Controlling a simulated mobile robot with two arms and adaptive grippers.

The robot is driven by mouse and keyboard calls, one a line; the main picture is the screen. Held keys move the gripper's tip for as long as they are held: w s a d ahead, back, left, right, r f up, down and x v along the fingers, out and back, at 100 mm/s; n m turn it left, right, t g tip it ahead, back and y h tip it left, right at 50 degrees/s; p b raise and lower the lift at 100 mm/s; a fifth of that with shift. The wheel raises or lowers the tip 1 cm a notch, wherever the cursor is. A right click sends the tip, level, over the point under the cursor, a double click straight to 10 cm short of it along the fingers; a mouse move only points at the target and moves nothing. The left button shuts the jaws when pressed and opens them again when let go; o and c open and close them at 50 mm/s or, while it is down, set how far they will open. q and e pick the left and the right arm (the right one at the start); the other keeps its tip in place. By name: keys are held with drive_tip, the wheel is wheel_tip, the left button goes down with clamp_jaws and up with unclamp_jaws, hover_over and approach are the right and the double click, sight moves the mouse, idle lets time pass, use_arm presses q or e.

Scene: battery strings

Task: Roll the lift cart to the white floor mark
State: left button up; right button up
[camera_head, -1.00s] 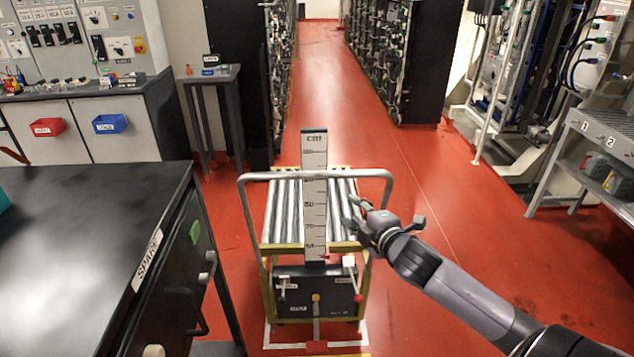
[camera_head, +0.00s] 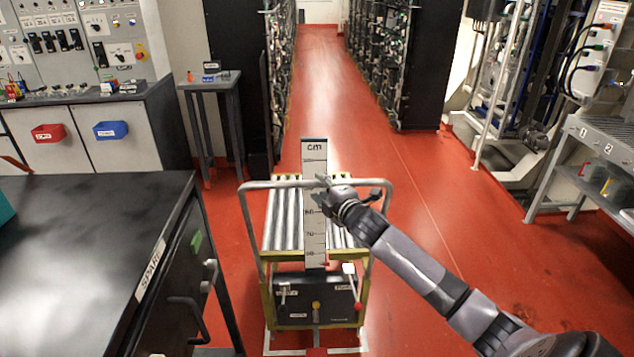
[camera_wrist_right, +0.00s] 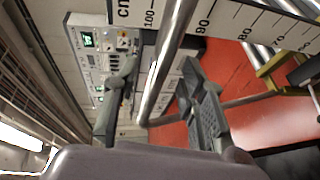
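The lift cart (camera_head: 290,303) stands ahead of me, with silver rollers (camera_head: 282,222), a yellow frame and an upright cm scale (camera_head: 314,153). Its grey push handle (camera_head: 262,185) arches across the near side. My right gripper (camera_head: 348,189) is at the handle's top bar, right of the scale. In the right wrist view the gripper (camera_wrist_right: 158,72) has its fingers apart, with the bar (camera_wrist_right: 165,60) passing between them; firm contact cannot be told. White floor lines (camera_head: 340,351) show around the cart's base. My left gripper is out of view.
A black bench (camera_head: 90,250) with a SPARE label stands close on the cart's left. A small grey table (camera_head: 210,83) is behind it. Open red floor (camera_head: 330,75) runs between black racks, and a grey shelf (camera_head: 600,150) stands at the right.

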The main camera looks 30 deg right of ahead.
sight(319, 185)
drive_tip(key=shift+x, duration=1.65)
drive_tip(key=shift+c, duration=0.4)
clamp_jaws()
